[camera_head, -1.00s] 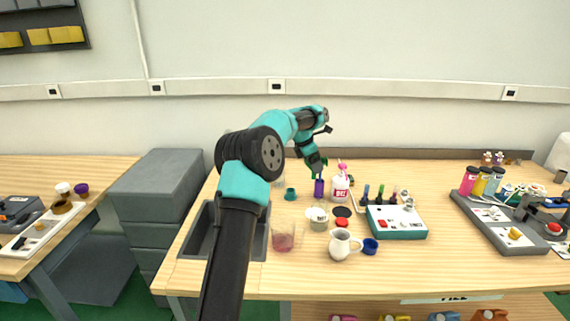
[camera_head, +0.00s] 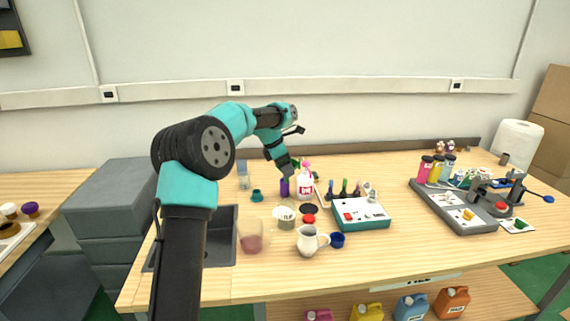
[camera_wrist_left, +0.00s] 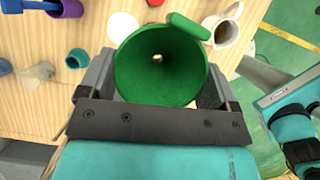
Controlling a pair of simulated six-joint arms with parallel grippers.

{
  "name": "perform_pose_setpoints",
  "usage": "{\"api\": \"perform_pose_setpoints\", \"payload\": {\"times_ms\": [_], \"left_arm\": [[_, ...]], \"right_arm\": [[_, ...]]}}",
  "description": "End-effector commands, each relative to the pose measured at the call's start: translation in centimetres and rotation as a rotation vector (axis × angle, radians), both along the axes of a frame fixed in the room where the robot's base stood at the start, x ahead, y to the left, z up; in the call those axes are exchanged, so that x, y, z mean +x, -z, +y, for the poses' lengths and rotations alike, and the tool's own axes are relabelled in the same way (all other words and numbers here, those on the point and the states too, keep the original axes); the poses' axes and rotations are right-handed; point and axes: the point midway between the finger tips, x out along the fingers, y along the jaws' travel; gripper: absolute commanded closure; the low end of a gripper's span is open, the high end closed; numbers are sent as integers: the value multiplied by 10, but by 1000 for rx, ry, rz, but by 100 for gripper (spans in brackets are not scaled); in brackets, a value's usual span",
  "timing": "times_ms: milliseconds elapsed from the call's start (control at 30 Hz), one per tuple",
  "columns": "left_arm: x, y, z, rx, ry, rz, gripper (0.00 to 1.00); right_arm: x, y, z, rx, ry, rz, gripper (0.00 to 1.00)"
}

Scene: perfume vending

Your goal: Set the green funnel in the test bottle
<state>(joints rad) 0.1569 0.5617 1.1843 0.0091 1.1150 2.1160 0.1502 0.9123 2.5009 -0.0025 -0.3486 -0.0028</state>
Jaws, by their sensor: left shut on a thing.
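The green funnel (camera_wrist_left: 145,85) is held in my left gripper (camera_wrist_left: 160,75), with a jaw on each side of its wide cone. I look down into its mouth, and its small hole and side tab show. In the head view, the left gripper (camera_head: 289,171) is above the back middle of the table, close over a purple bottle (camera_head: 284,188) and a white bottle with a red label (camera_head: 305,187). The funnel is mostly hidden there. I cannot tell which vessel is the test bottle. My right gripper is not in view.
A white jug (camera_head: 308,241), a blue cup (camera_head: 337,240) and a glass of pink liquid (camera_head: 250,241) stand in front. A teal-and-white box (camera_head: 361,213) is to the right, with a grey tray (camera_head: 455,214) beyond. Bare wood lies at front right.

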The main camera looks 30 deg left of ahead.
Motion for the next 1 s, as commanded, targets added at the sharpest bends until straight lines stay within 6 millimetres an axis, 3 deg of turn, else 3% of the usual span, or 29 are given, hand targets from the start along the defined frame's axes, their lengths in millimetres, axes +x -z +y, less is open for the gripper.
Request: {"api": "perform_pose_setpoints", "payload": {"times_ms": [1000], "left_arm": [[0,63,0,-1,-1,1,39]], "right_arm": [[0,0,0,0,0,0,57]]}}
